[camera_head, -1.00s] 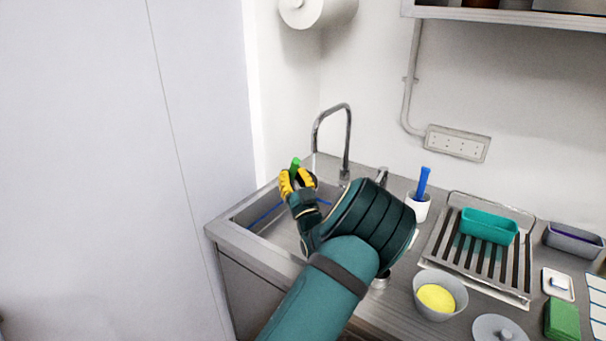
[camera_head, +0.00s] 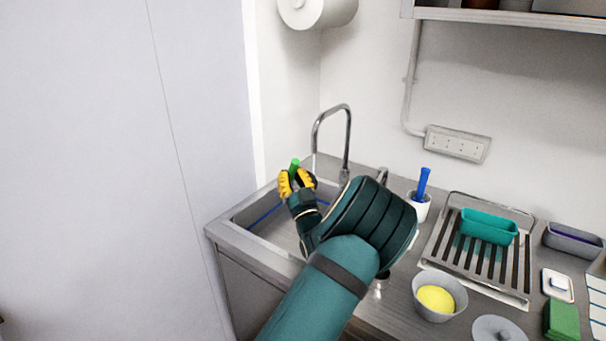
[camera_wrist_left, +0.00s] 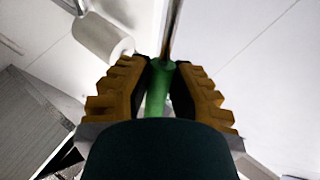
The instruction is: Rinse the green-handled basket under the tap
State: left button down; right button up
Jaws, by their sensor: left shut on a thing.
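My left gripper (camera_head: 297,183) is over the sink (camera_head: 229,232), its yellow fingers shut on a green handle (camera_head: 295,163). In the left wrist view the green handle (camera_wrist_left: 160,88) stands between the two ridged fingers (camera_wrist_left: 160,95). The basket part below the handle is hidden behind my gripper and arm. My right gripper is not in view.
Right of the sink are a white cup (camera_head: 418,207) with a blue-handled item, a drying rack (camera_head: 450,240) with a teal tray (camera_head: 489,227), a grey bowl (camera_head: 451,311) with yellow contents, and a green cloth or sponge (camera_head: 562,320). A wall stands close at the left.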

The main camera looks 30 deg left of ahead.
pick_arm(q)
jog(key=shift+s+d+r+p, duration=0.25)
jog(key=shift+s+r+p, duration=0.05)
jog(key=shift+s+r, duration=0.35)
jog(key=shift+s+d+r+p, duration=0.3)
jog(key=shift+s+r, duration=0.25)
jog(key=shift+s, duration=0.15)
jog(key=shift+s+d+r+p, duration=0.25)
jog(key=shift+s+r+p, duration=0.05)
jog(key=shift+s+r, duration=0.35)
